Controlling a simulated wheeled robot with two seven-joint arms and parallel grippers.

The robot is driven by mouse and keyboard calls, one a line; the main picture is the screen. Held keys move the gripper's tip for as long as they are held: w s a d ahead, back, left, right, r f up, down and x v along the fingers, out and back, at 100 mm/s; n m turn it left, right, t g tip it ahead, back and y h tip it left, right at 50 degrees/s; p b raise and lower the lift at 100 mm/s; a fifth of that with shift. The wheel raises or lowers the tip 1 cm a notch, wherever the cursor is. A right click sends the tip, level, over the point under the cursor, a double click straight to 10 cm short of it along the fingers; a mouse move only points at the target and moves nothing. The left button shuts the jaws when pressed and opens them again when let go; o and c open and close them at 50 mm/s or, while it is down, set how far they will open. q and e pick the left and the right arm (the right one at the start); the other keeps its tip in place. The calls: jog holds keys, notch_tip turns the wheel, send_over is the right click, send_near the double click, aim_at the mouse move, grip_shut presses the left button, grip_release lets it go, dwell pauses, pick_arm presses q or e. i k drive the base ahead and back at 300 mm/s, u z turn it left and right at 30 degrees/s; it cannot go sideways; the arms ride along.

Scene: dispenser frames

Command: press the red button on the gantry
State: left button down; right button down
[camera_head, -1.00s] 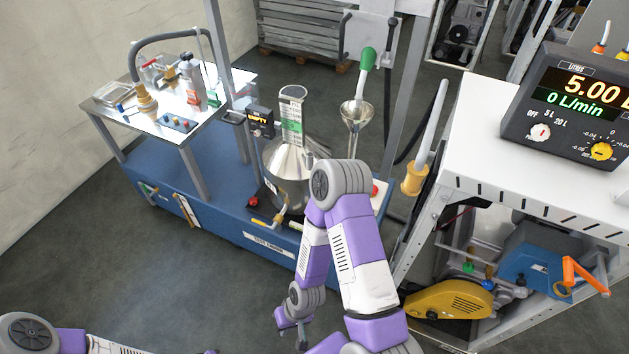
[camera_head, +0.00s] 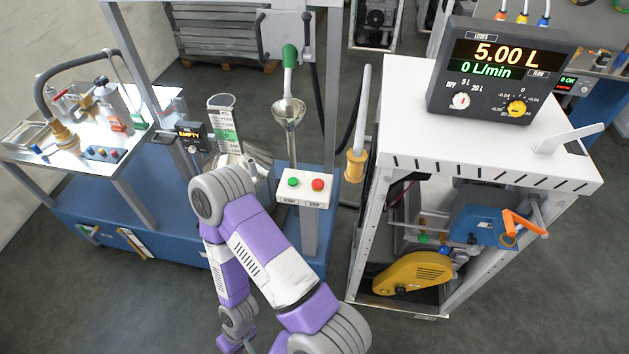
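A white button box (camera_head: 303,190) is fixed to the gantry post, low at the front of the blue base. It carries the red button (camera_head: 318,184) on its right and a green button (camera_head: 293,181) on its left. Both buttons show clearly, with nothing in front of them. My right arm rises from the bottom edge to a bent elbow left of the box, then drops to the wrist. My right gripper (camera_head: 236,345) hangs low, well below and left of the red button, partly cut off by the bottom edge; its finger opening is not clear. My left gripper is not in view.
A steel vessel (camera_head: 252,170) stands behind my right elbow. A funnel (camera_head: 289,112) with a green-handled nozzle (camera_head: 290,57) is above the box. A white cart (camera_head: 430,163) with a 5.00 L display (camera_head: 497,62) stands right. Dark floor lies between base and cart.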

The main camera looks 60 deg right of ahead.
aim_at(317, 183)
jog(key=i, duration=1.5)
jog(key=z, duration=3.1)
